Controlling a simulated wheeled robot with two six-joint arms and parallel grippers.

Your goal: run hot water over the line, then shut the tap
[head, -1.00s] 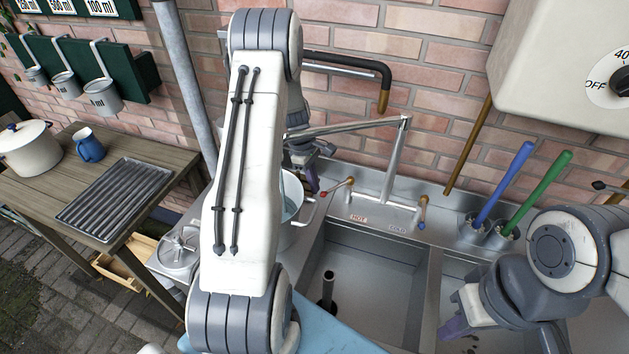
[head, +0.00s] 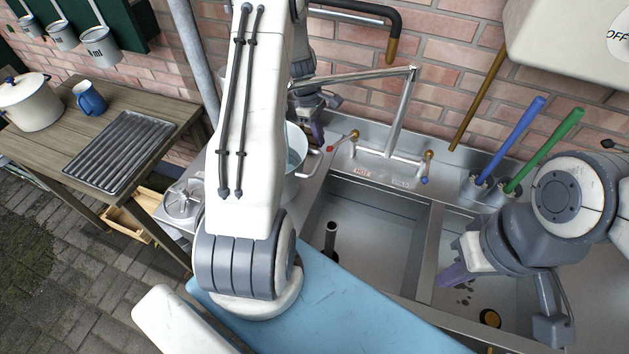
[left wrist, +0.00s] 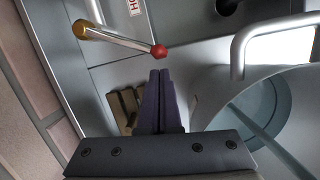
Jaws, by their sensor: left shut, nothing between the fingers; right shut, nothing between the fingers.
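The tap (head: 397,110) stands behind the sink, its spout swung left. The spout's end is hidden behind my left arm, and I see no water stream. The hot lever ends in a red knob (head: 330,150), beside the HOT label (head: 362,171). The cold lever has a blue knob (head: 424,180). My left gripper (head: 318,135) is shut and empty beside the hot lever. In the left wrist view, its purple fingertips (left wrist: 158,78) are just short of the red knob (left wrist: 158,51). My right gripper (head: 452,275) is shut and empty over the right basin. I cannot identify the line.
Blue (head: 512,137) and green (head: 545,148) handled brushes stand at the right.

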